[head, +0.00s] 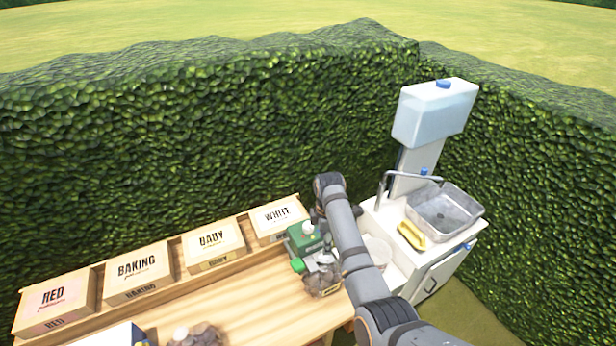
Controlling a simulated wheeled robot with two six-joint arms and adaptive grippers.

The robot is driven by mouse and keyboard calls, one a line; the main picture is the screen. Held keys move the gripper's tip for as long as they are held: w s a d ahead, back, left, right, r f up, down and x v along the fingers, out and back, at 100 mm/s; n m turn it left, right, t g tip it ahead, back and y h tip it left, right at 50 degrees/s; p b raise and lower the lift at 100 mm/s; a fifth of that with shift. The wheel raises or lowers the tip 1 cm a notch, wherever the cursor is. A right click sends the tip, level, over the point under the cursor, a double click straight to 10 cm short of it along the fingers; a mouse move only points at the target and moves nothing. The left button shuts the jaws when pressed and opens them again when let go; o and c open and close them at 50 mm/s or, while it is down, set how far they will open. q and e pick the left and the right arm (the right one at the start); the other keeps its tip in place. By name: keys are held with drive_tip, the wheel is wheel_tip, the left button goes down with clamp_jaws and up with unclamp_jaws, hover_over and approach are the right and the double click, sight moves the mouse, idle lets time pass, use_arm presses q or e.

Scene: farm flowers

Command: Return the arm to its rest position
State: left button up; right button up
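My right arm (352,240) comes in from the bottom right and reaches up over the right end of the wooden table (258,295). Its wrist bends down beside a green container with a white cap (304,238) and a glass jar with dark contents (323,279). Grey parts that may be my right gripper (318,258) show just above the jar. The fingers are too small and covered to tell open from shut, or whether they touch the jar. My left gripper is not in view.
Boxes labelled RED (55,300), BAKING (138,270), one like BABY (213,245) and WHITE (278,217) line the table's back. A sink cart (445,210) with a water tank (434,112) stands right. A dark heap (200,336) lies at the front. Hedges (200,140) close the back.

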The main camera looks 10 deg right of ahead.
drive_tip(key=s+d+f+m+t, duration=0.2)
drive_tip(key=s+d+f+m, duration=0.3)
drive_tip(key=s+d+m, duration=0.45)
drive_tip(key=s+d+r+m+t, duration=0.1)
drive_tip(key=s+r+m, duration=0.25)
drive_tip(key=s, duration=0.45)
drive_tip(key=s+r+m+t, duration=0.1)
drive_tip(key=s+r+m, duration=0.25)
drive_tip(key=s, duration=0.55)
wheel_tip(320, 180, down, 34)
drive_tip(key=s+d+g+h+b, duration=0.1)
drive_tip(key=s+d+g+b, duration=0.15)
drive_tip(key=b, duration=0.55)
use_arm(q)
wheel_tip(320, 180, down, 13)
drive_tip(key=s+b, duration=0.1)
drive_tip(key=b, duration=0.4)
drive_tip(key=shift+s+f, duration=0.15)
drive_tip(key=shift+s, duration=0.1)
use_arm(e)
drive_tip(key=s+d+f, duration=0.1)
drive_tip(key=s+f, duration=1.7)
drive_tip(key=f, duration=0.4)
drive_tip(key=shift+d, duration=0.15)
